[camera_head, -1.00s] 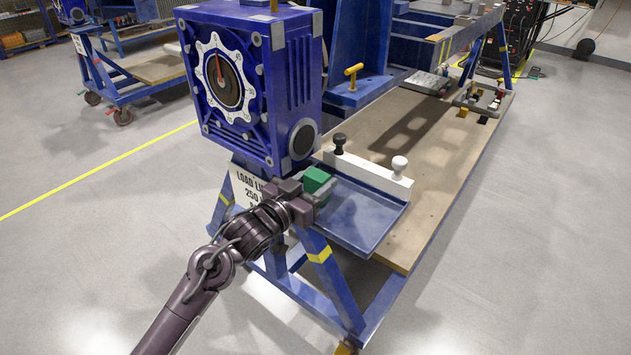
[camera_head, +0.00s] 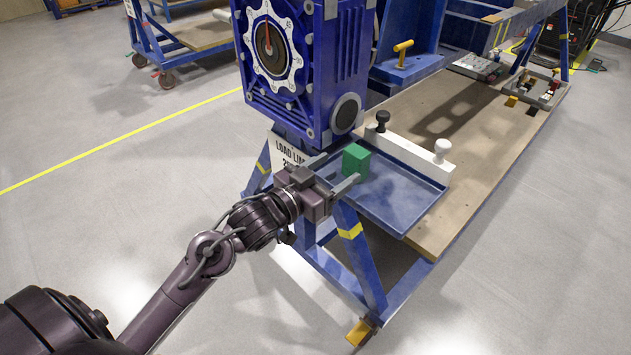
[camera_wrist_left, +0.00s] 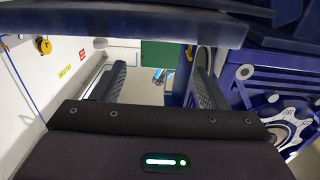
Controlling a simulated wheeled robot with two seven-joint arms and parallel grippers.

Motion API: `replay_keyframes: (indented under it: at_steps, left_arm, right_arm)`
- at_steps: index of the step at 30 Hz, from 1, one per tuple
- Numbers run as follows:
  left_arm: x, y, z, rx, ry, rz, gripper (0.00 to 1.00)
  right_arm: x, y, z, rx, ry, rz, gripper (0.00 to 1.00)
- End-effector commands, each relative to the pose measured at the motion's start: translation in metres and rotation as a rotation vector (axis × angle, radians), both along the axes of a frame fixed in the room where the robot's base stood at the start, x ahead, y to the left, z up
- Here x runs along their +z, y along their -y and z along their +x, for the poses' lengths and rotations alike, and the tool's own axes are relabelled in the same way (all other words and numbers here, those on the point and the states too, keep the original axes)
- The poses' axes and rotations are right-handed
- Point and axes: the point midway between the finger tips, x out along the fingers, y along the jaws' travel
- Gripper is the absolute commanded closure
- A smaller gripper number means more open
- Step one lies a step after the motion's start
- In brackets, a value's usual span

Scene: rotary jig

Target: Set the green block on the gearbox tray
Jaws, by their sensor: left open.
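The green block (camera_head: 356,160) stands upright on the left part of the blue gearbox tray (camera_head: 388,211), beside the blue gearbox (camera_head: 318,75). My left gripper (camera_head: 341,167) is open at the tray's left edge, with a finger on either side in front of the block. The jaws look clear of the block. My right gripper does not show.
A white bar (camera_head: 412,153) with a black knob (camera_head: 382,118) and a white knob (camera_head: 441,148) lies along the tray's far side. The gearbox rises close to the left of the tray. The tray's front right part is bare.

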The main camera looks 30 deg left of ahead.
Motion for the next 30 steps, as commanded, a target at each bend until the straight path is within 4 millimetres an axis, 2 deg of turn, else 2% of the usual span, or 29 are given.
replay_keyframes:
  at_steps: [1,6,12,14,16,17,20,21,23,24,26,27,30]
  left_arm:
    - [-0.002,-0.004,-0.01,0.001,-0.004,0.001,0.33]
    - [-0.002,-0.012,-0.034,0.001,-0.004,0.0,0.33]
    - [-0.001,-0.018,-0.048,0.001,-0.003,0.0,0.33]
    - [-0.008,-0.02,-0.048,0.011,-0.018,0.002,0.33]
    - [-0.031,-0.028,-0.045,0.043,-0.068,0.01,0.33]
    - [-0.047,-0.032,-0.043,0.062,-0.101,0.014,0.33]
    - [-0.123,-0.047,-0.042,0.145,-0.271,0.048,0.33]
    - [-0.162,-0.052,-0.046,0.178,-0.357,0.067,0.33]
    - [-0.223,-0.055,-0.06,0.217,-0.502,0.104,0.33]
    - [-0.262,-0.054,-0.073,0.233,-0.599,0.13,0.33]
    - [-0.317,-0.048,-0.099,0.244,-0.745,0.173,0.33]
    - [-0.351,-0.042,-0.119,0.242,-0.84,0.202,0.33]
    - [-0.418,-0.024,-0.172,0.216,-1.051,0.273,0.33]
  right_arm:
    - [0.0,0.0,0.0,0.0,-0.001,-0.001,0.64]
    - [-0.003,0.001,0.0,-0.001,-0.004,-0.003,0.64]
    - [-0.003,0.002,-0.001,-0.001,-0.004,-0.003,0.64]
    - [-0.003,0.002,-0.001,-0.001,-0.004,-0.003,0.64]
    - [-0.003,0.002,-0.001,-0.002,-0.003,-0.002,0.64]
    - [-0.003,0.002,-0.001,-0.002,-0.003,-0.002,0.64]
    - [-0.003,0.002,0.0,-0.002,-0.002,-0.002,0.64]
    - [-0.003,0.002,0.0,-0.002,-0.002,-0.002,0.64]
    - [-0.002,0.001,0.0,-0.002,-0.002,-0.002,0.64]
    - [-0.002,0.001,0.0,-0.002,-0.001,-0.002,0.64]
    - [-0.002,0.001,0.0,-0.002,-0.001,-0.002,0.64]
    - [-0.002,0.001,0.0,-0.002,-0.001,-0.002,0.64]
    - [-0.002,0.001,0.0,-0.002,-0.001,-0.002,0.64]
